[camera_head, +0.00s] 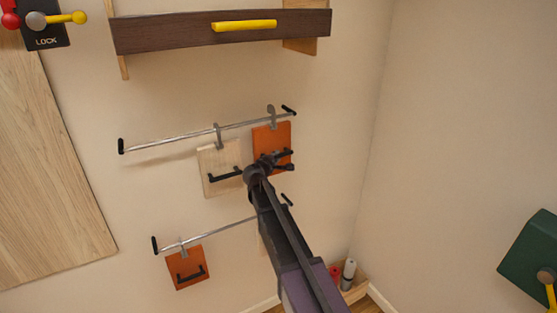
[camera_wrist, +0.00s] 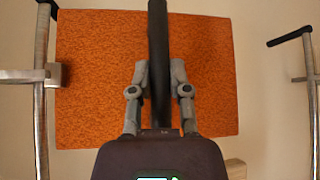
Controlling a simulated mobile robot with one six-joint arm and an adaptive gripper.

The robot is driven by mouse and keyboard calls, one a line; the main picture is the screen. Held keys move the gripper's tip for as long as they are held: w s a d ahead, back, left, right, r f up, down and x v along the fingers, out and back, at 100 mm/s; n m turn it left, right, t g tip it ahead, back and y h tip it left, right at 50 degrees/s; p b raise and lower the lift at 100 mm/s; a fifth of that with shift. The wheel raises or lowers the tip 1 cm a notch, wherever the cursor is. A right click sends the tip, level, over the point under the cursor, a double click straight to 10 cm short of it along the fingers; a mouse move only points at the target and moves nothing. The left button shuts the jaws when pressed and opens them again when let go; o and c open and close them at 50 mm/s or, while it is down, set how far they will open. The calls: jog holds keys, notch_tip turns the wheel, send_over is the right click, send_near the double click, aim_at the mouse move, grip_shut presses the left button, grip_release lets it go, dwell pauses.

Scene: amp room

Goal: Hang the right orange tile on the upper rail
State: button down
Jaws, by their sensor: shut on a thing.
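The right orange tile (camera_head: 271,135) is upright at the right end of the upper rail (camera_head: 180,138). Its grey hook (camera_head: 271,115) overlaps that rail; I cannot tell if it bears the weight. My gripper (camera_head: 281,160) is shut on the tile's black handle, with a finger on each side. In the wrist view the orange tile (camera_wrist: 95,85) fills the middle, the black handle (camera_wrist: 158,30) runs between the fingers (camera_wrist: 160,72), and the hook (camera_wrist: 55,75) crosses the upper rail (camera_wrist: 40,120) at the left.
A pale wooden tile (camera_head: 217,158) hangs on the upper rail just left. Another orange tile (camera_head: 182,262) hangs at the left of the lower rail (camera_head: 210,231). My arm hides part of the lower rail. A dark shelf front (camera_head: 170,33) is above. A wall is at right.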

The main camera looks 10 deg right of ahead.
jog(key=shift+w+a+f+b, duration=0.15)
jog(key=shift+w+f+b, duration=0.2)
jog(key=shift+f+b, duration=0.35)
jog(key=shift+w+a+f+b, duration=0.1)
jog(key=shift+w+f+b, duration=0.2)
jog(key=shift+f+b, duration=0.4)
jog(key=c, duration=0.5)
grip_release()
jog(key=shift+s, duration=0.1)
